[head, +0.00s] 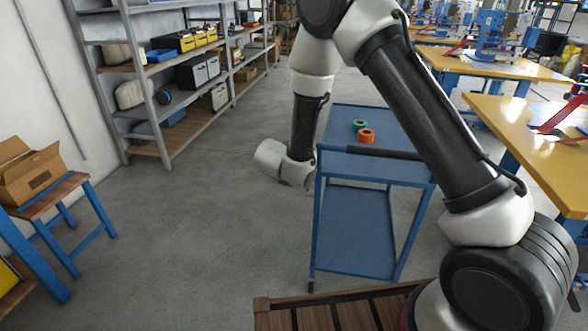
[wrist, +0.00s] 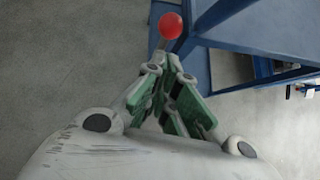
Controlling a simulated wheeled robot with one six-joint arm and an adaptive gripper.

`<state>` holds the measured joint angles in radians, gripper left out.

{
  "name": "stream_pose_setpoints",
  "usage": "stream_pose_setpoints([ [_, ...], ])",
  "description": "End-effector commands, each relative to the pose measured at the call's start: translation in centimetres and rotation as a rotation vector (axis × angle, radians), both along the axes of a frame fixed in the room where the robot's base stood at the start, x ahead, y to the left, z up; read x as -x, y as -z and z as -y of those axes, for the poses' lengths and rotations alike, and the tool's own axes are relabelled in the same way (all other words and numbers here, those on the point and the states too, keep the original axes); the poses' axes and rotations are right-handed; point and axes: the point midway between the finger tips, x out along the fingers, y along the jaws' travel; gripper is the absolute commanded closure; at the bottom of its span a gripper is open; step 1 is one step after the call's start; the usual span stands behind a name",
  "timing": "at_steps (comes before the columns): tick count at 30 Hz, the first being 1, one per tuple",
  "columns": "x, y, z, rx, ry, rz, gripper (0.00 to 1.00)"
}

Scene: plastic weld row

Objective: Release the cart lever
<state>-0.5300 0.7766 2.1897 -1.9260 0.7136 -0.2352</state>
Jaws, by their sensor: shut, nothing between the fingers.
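The cart lever ends in a red ball knob (wrist: 171,25) on a thin grey stem. It stands beside the blue cart (wrist: 245,25), just beyond my gripper (wrist: 167,62) in the wrist view. My fingers have green pads and are shut, with nothing between them. The fingertips overlap the lower stem in the picture; I cannot tell whether they touch it. The head view shows the blue cart (head: 352,225) with its dark handle bar, to the right of my wrist. The lever and my fingers cannot be made out there.
A green tape roll (head: 358,125) and an orange one (head: 367,136) lie on the cart top. Yellow workbenches (head: 480,66) stand at the right. A shelf rack (head: 150,95) and a cardboard box (head: 30,172) are at the left. The floor left of the cart is clear.

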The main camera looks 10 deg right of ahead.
Motion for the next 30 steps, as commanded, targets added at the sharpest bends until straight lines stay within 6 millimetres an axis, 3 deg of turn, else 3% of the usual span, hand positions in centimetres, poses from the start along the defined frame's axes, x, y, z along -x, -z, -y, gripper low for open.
stream_pose_setpoints([
  [3, 1.0, -2.3, -0.8, -0.004, -0.002, 0.007, 1.0],
  [13, 3.7, -7.0, -2.5, -0.004, -0.001, 0.006, 1.0],
  [19, 4.3, -7.9, -2.7, -0.002, 0.001, 0.003, 1.0],
  [30, 4.3, -8.0, -2.7, -0.01, 0.013, 0.01, 1.0],
])
